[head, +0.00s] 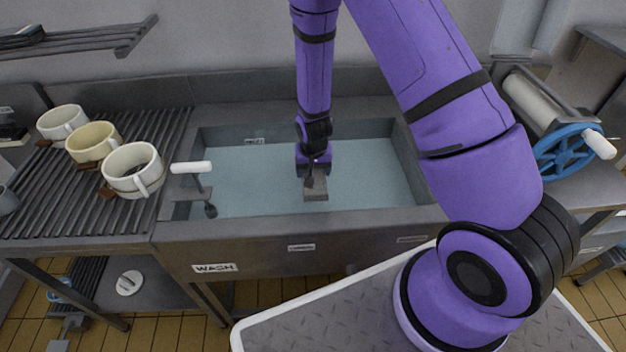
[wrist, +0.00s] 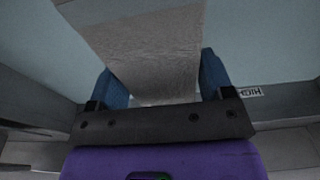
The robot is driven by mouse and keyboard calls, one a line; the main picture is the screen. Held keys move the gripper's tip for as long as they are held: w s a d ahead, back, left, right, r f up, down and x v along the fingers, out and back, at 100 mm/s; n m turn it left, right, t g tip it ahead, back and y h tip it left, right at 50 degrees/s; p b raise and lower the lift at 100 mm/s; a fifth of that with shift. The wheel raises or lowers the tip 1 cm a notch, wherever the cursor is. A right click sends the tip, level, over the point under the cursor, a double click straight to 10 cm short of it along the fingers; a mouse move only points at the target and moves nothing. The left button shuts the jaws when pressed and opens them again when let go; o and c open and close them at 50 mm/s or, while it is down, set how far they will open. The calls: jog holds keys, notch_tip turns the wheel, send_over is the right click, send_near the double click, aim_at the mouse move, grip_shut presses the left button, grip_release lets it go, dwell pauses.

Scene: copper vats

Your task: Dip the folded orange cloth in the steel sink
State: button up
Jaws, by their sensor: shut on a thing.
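My gripper (head: 314,172) points down over the middle of the steel sink (head: 290,228). In the wrist view its two blue fingers (wrist: 163,82) are shut on a flat, creased cloth (wrist: 150,45). The cloth looks grey-brown rather than orange here. In the head view it shows as a small greyish patch (head: 316,190) below my gripper. The sink holds pale blue water (head: 245,180). I cannot tell whether the cloth's lower end touches the water.
Several cups, one a white mug (head: 133,170), stand on the ribbed rack (head: 60,215) at left. A white-handled lever (head: 190,168) stands at the sink's left front corner. A roller wringer with a blue wheel (head: 566,155) stands at right. A WASH label (head: 215,267) is on the front.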

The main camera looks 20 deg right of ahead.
notch_tip(320, 180, up, 8)
dwell(0.4)
